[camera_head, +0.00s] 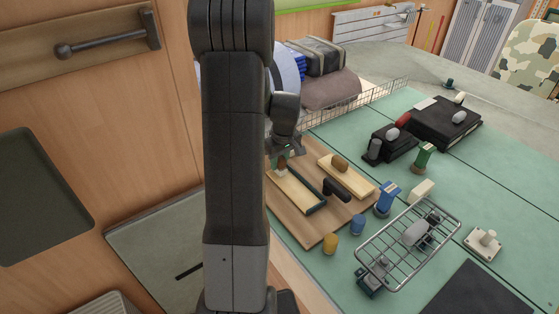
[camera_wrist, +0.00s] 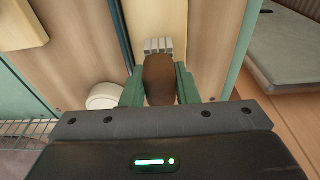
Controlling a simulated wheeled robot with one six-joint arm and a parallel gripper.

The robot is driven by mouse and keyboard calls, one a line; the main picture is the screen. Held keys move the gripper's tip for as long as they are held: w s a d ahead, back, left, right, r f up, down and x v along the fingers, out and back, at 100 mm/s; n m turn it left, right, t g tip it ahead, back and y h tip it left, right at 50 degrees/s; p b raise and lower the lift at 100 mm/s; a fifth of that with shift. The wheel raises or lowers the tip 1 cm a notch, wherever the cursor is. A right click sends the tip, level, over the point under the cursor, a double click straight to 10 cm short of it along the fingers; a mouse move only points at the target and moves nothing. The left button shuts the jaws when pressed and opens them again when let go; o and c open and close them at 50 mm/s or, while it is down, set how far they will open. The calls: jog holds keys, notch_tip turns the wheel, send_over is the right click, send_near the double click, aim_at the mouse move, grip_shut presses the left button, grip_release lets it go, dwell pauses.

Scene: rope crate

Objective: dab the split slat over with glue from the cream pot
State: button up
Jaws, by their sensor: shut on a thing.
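My gripper (camera_wrist: 160,88) is shut on a brush with a brown rounded handle (camera_wrist: 160,78) and a pale, ridged head (camera_wrist: 158,45). The head is over a pale wooden slat (camera_wrist: 158,18); I cannot tell whether it touches. In the head view my gripper (camera_head: 287,150) is over the far end of this slat (camera_head: 297,190), partly hidden by my arm. No split can be made out. A whitish round pot (camera_wrist: 103,96), likely the cream pot, stands left of my gripper in the wrist view. My arm seems to hide it in the head view.
A wooden board (camera_head: 318,225) carries the slat, a second pale block (camera_head: 345,176) and a black tool (camera_head: 336,190). A wire rack (camera_head: 408,243) lies further right. A wire basket (camera_head: 375,98) stands behind.

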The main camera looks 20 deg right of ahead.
jog(key=shift+f+b, duration=0.4)
jog(key=shift+f, duration=0.1)
dwell(0.5)
jog(key=shift+s, duration=0.1)
jog(key=shift+s+d+r+b, duration=0.1)
jog(key=shift+s+d+b, duration=0.15)
jog(key=shift+s, duration=0.55)
jog(key=shift+s+d+r+b, duration=0.1)
jog(key=shift+s+d, duration=0.25)
jog(key=shift+s, duration=0.45)
jog(key=shift+s+d+f+b, duration=0.1)
jog(key=shift+s+d+b, duration=0.2)
jog(key=shift+s, duration=0.55)
jog(key=shift+s+d+f+b, duration=0.1)
jog(key=shift+s+d+b, duration=0.15)
jog(key=shift+s, duration=0.6)
jog(key=shift+s, duration=0.1)
jog(key=shift+s+d+f+b, duration=0.1)
jog(key=shift+s+d+b, duration=0.15)
jog(key=shift+s, duration=0.55)
jog(key=shift+s+d+b, duration=0.1)
jog(key=shift+s+d, duration=0.15)
jog(key=shift+s, duration=0.55)
